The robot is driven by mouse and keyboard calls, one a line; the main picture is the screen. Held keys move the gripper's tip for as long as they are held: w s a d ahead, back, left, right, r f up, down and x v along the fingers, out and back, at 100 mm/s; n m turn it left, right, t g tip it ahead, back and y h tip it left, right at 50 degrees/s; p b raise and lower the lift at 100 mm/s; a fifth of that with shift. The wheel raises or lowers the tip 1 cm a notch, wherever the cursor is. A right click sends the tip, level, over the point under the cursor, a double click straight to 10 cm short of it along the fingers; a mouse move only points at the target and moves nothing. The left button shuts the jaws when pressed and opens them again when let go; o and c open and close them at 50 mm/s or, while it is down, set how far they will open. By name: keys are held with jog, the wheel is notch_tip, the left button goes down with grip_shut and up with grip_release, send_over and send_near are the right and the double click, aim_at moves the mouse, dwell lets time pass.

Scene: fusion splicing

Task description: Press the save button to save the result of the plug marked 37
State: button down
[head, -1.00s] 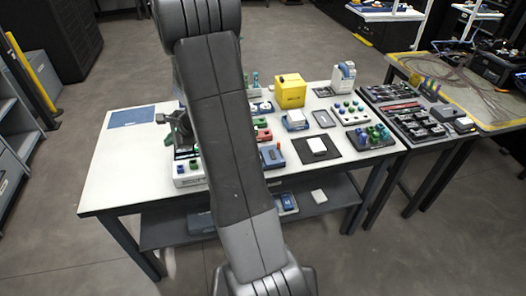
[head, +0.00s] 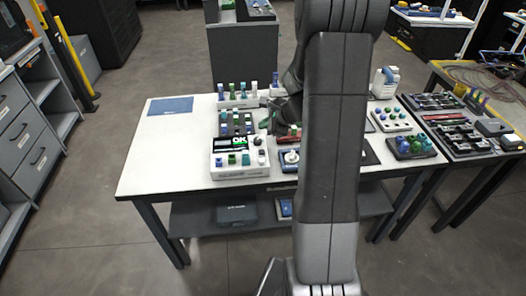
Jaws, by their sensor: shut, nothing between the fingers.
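A white device (head: 239,169) with a dark screen (head: 231,144) stands at the table's front edge in the head view. I cannot tell which is the save button, and no mark 37 is readable. My gripper (head: 268,116) is shut and empty, small and dark, behind and to the right of the device. It looks apart from the device. My arm hides much of the table's right half.
Behind the device are a dark rack of coloured plugs (head: 236,123) and a white rack (head: 238,97). A blue mat (head: 171,106) lies at the left of the white table (head: 150,170). A white bottle (head: 384,82) and plug trays stand right.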

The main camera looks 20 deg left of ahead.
aim_at(264, 152)
jog(key=shift+f, duration=0.2)
notch_tip(264, 152, down, 8)
jog(key=b, duration=0.7)
jog(key=shift+f, duration=0.25)
dwell(1.4)
jog(key=shift+f+b, duration=0.4)
jog(key=shift+b, duration=0.2)
jog(key=shift+f+b, duration=0.45)
dwell(0.4)
jog(key=shift+r, duration=0.1)
jog(key=shift+r+p, duration=0.75)
jog(key=shift+r, duration=0.05)
